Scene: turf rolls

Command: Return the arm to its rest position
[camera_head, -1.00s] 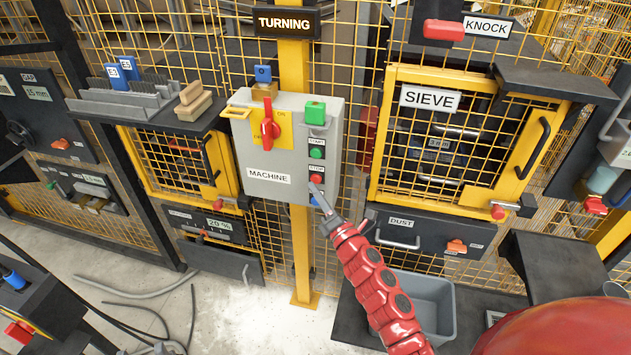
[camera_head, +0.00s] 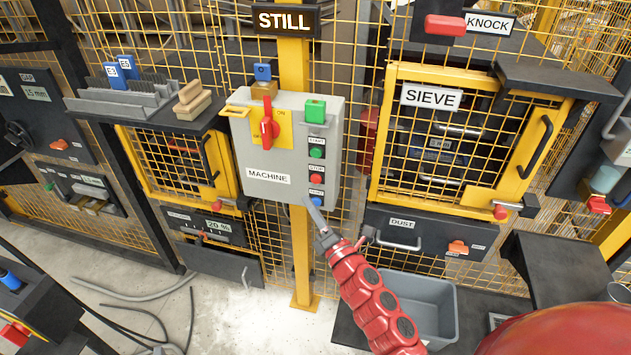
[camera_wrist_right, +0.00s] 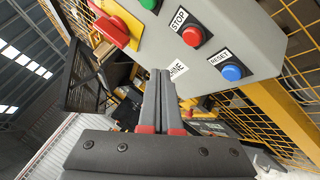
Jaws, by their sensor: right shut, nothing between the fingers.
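My right arm (camera_head: 372,300) is red and reaches up from the bottom of the head view. Its gripper (camera_head: 313,208) is shut and empty, just below the grey machine control box (camera_head: 240,165). In the right wrist view the shut fingers (camera_wrist_right: 160,75) lie side by side with nothing between them. The red stop button (camera_wrist_right: 192,36) and blue reset button (camera_wrist_right: 231,72) show beyond them, apart from the fingertips. The sign (camera_head: 286,20) above the box reads STILL. My left gripper is not in view.
The sieve cage (camera_head: 460,130) with its yellow frame stands right of the box, above the dust drawer (camera_head: 385,222). A grey bin (camera_head: 440,290) sits beside my right arm. A dark shelf (camera_head: 195,125) juts out at left. Hoses (camera_head: 130,293) lie on the floor.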

